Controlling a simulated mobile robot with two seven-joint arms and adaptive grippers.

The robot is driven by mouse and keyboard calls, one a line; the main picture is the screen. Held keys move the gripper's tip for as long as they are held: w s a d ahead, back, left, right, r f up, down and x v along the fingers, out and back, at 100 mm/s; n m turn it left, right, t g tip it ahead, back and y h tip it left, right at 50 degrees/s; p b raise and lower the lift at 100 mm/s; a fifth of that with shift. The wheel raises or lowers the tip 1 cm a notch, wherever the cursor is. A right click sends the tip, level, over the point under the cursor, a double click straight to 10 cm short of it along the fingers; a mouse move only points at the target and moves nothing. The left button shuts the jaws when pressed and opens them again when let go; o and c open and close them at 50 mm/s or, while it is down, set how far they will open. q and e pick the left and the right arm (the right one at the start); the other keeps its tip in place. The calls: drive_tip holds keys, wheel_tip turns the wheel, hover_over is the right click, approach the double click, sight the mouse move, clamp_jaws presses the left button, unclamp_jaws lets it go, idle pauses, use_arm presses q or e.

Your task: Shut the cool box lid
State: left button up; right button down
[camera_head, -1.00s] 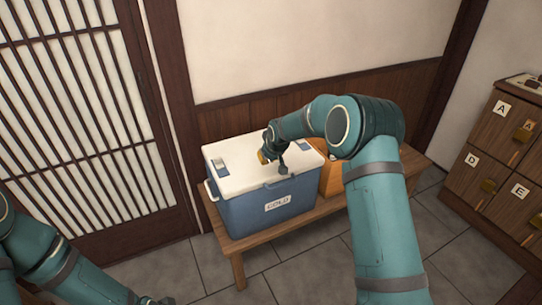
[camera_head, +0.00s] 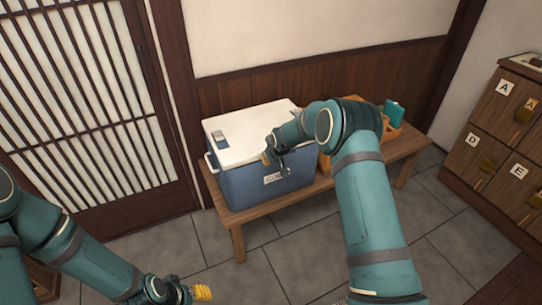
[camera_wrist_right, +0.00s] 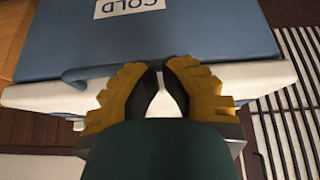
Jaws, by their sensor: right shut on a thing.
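The cool box (camera_head: 238,188) is blue with a COLD label on its front and stands on a wooden bench. Its white lid (camera_head: 245,135) lies over the top, looking flat; whether a thin gap is left I cannot tell. My right gripper (camera_head: 275,160) is at the lid's front edge. In the right wrist view the yellow-padded fingers (camera_wrist_right: 158,75) are closed together at a blue bar (camera_wrist_right: 90,73) along the lid's front, with the white lid behind; the fingers hide the contact. My left gripper (camera_head: 202,292) is low at the bottom, away from the box.
The bench (camera_head: 238,215) continues right, with an orange crate (camera_head: 391,132) holding a teal item (camera_head: 394,114). My right arm hides part of the crate. Lettered wooden lockers (camera_head: 495,150) stand at the right, a lattice door (camera_head: 85,110) at the left. Tiled floor (camera_head: 290,240) in front is clear.

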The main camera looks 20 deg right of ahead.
idle(0.4)
drive_tip(key=s+d+r+p, duration=0.1)
drive_tip(key=s+r+p, duration=0.2)
drive_tip(key=s+r, duration=0.5)
drive_tip(key=s+a+f+m+g+y, duration=0.1)
drive_tip(key=s+a+f, duration=0.3)
drive_tip(key=s, duration=0.6)
drive_tip(key=s+a+f+m+g+y, duration=0.1)
drive_tip(key=s+a+f, duration=0.3)
drive_tip(key=s, duration=0.7)
drive_tip(key=s+a+f+m+g+y, duration=0.1)
drive_tip(key=s+a+f+g, duration=0.1)
drive_tip(key=s+a, duration=0.4)
drive_tip(key=s+f, duration=0.1)
drive_tip(key=s, duration=0.3)
drive_tip(key=shift+s+a+f+m, duration=0.25)
drive_tip(key=shift+a+f+m, duration=0.05)
drive_tip(key=shift+f, duration=0.1)
drive_tip(key=shift+w, duration=0.15)
